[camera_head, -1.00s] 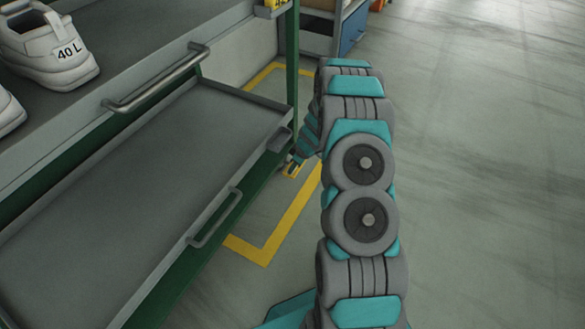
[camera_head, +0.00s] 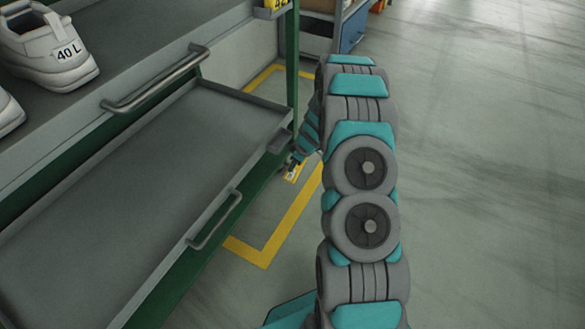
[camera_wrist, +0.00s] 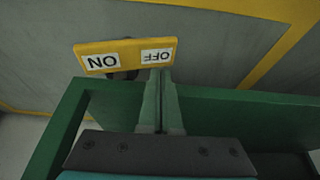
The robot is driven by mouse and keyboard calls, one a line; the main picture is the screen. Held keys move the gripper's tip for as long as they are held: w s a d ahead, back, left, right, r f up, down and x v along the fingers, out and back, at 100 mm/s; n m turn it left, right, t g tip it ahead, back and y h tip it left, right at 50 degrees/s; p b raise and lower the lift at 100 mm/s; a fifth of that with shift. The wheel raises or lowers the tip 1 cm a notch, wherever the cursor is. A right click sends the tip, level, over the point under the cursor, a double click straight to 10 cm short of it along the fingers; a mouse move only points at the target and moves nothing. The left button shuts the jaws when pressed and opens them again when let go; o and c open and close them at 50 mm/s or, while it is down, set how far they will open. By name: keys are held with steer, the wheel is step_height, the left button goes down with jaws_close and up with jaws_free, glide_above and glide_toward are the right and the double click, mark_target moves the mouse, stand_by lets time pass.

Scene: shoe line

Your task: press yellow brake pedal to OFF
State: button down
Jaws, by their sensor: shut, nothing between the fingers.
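The yellow brake pedal (camera_wrist: 125,50) is at the top left of the wrist view. It has a white ON label at its left end and a white OFF label at its right end, both upside down in the picture. My gripper (camera_wrist: 160,75) is shut and empty, and its fingertips overlap the lower edge of the pedal's OFF end. I cannot tell whether they touch it.
A green cart frame (camera_wrist: 230,115) lies close under my fingers. The cart has an open grey drawer (camera_head: 150,180) with handles, and white shoes (camera_head: 55,50) stand on its top. Yellow floor lines (camera_head: 268,245) run past the cart. Open floor (camera_head: 480,150) lies to the right.

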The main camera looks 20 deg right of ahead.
steer(key=s+d+b, duration=0.5)
steer(key=s, duration=0.1)
steer(key=shift+s, duration=0.2)
stand_by(0.6)
steer(key=shift+a, duration=0.1)
